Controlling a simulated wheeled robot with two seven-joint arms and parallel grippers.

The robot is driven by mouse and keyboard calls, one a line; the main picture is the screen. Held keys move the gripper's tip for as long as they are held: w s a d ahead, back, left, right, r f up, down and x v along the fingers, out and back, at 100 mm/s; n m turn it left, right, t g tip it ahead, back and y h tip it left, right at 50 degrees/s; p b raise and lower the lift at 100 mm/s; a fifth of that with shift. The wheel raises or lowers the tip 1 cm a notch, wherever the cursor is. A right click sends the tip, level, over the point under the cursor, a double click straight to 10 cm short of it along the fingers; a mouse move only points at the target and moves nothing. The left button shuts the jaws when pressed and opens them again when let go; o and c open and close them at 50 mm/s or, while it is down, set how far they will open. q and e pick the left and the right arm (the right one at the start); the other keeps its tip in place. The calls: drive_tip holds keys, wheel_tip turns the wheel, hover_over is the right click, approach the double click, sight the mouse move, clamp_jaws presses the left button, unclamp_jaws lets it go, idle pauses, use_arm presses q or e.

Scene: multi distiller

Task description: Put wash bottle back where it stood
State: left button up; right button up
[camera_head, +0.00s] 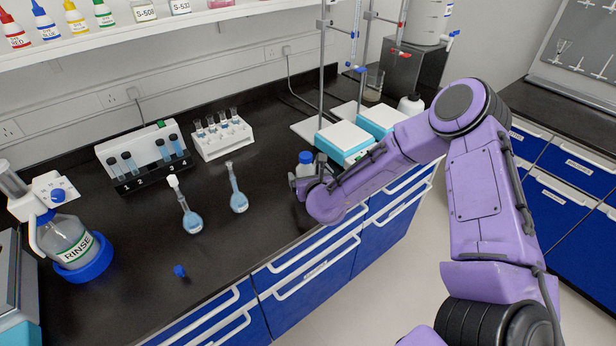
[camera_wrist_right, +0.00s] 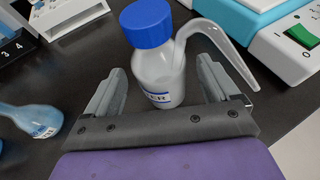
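The wash bottle (camera_wrist_right: 158,72) is a translucent white bottle with a blue cap, a bent spout and a label ending in "TER". It appears to stand upright on the black bench. In the head view its blue cap (camera_head: 306,157) shows; my right gripper partly hides its body. My right gripper (camera_wrist_right: 163,85) is open, with one finger on each side of the bottle and visible gaps between fingers and bottle. It also shows in the head view (camera_head: 306,174) near the front edge of the bench. My left gripper is not in view.
Two flasks (camera_head: 238,201) with blue liquid stand left of the gripper. White-topped teal devices (camera_head: 343,140) stand close behind the bottle. A tube rack (camera_head: 222,140) is further back. A bottle marked RINSE (camera_head: 68,240) sits at far left. A small blue cap (camera_head: 180,270) lies in front.

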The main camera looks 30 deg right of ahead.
drive_tip(key=shift+r, duration=0.1)
drive_tip(key=shift+s+r, duration=0.1)
drive_tip(key=b+v, duration=0.1)
drive_tip(key=v, duration=1)
drive_tip(key=shift+s+a+r, duration=0.15)
drive_tip(key=shift+s+a, duration=0.05)
drive_tip(key=shift+s, duration=0.15)
